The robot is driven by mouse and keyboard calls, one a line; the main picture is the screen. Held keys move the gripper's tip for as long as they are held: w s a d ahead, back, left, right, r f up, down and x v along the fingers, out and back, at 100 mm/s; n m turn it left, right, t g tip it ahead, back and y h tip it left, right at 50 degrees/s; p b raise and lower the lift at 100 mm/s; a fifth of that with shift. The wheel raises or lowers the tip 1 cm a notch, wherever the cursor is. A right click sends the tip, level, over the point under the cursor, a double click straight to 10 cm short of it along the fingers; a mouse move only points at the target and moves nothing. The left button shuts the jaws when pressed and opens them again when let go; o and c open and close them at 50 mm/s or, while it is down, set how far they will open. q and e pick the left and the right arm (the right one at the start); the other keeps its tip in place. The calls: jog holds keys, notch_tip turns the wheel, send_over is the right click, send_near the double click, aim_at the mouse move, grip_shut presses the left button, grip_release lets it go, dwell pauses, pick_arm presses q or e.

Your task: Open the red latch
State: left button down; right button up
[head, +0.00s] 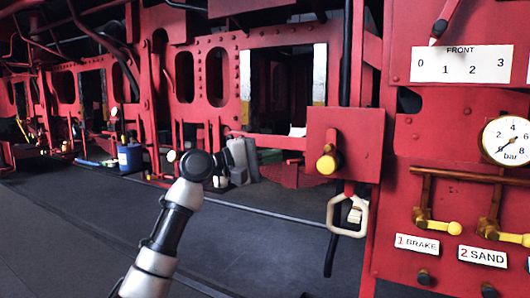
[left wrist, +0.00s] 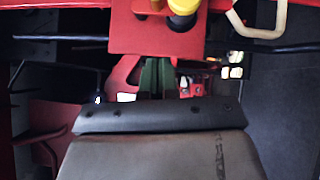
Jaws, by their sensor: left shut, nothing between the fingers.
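A red box-like plate (head: 344,130) with a yellow-ended knob (head: 328,163) stands at the right of centre in the head view. A cream ring handle (head: 334,228) hangs below it. I cannot tell for sure which red part is the latch. The left wrist view shows the red plate (left wrist: 150,35), the yellow knob (left wrist: 184,6) and part of the cream handle (left wrist: 279,18) at the top. My left gripper (left wrist: 157,76) is shut and empty, pointing towards the plate, seemingly apart from it. In the head view my left arm ends left of the plate. My right gripper is out of view.
A red panel at the right carries a pressure gauge (head: 507,140), a brake lever (head: 437,226) and a sand lever (head: 502,234). A dark vertical rod runs behind the red plate. A blue container (head: 130,158) stands at the left. The dark floor in front is clear.

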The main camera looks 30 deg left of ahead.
aim_at(325, 148)
pick_arm(q)
jog(key=w+d+p, duration=0.1)
jog(key=d, duration=0.1)
jog(key=w+d+p, duration=0.1)
jog(key=d, duration=0.2)
jog(key=w+d+r+p, duration=0.1)
jog(key=d, duration=0.2)
jog(key=shift+w+r, duration=0.1)
jog(key=shift+w, duration=0.2)
jog(key=shift+a, duration=0.1)
jog(key=shift+d+f+n+t+h+b, duration=0.3)
jog(key=shift+n+t+h+b, duration=0.3)
jog(key=shift+n, duration=0.4)
jog(key=shift+r+n+t, duration=0.15)
jog(key=shift+n+t, duration=0.25)
